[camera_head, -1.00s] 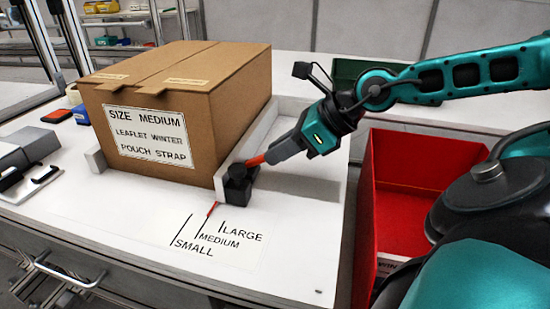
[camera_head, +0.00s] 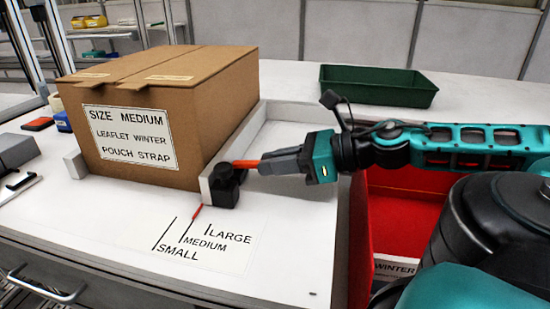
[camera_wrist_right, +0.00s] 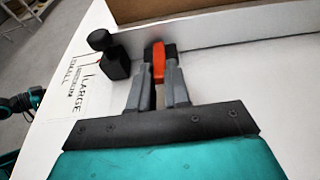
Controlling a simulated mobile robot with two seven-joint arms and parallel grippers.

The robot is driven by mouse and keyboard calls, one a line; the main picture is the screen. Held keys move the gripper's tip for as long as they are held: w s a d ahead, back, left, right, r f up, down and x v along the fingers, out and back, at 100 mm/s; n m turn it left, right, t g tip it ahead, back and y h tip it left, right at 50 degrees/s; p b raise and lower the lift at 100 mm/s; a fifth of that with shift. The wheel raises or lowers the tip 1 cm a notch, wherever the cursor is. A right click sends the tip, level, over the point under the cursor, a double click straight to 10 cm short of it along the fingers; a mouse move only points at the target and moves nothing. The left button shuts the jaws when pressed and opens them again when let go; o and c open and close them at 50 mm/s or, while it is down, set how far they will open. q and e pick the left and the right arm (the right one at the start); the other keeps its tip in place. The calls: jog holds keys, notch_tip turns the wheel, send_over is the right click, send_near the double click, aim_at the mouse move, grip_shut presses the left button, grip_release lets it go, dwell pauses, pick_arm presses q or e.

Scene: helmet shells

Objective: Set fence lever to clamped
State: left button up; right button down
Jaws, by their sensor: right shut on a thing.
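The fence lever (camera_head: 246,164) is a red-orange handle on a black clamp block (camera_head: 224,184) at the front end of the white fence (camera_head: 236,141). My right gripper (camera_head: 268,163) is shut on the lever, reaching it from the right. In the right wrist view the lever (camera_wrist_right: 158,62) sits between the two grey fingers of my right gripper (camera_wrist_right: 158,78). The black block (camera_wrist_right: 113,60) stands just left of them. A small red pointer (camera_head: 196,211) by the block is at the MEDIUM line of the size scale (camera_head: 205,240).
A cardboard box (camera_head: 160,115) marked SIZE MEDIUM stands against the fence's left side. A red bin (camera_head: 400,215) is at the right, and a green tray (camera_head: 378,86) is behind. The table front is clear.

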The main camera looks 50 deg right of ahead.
jog(key=shift+f, duration=0.1)
dwell(0.5)
jog(key=c, duration=1.1)
grip_release()
jog(key=v, duration=1.3)
jog(key=shift+f, duration=0.15)
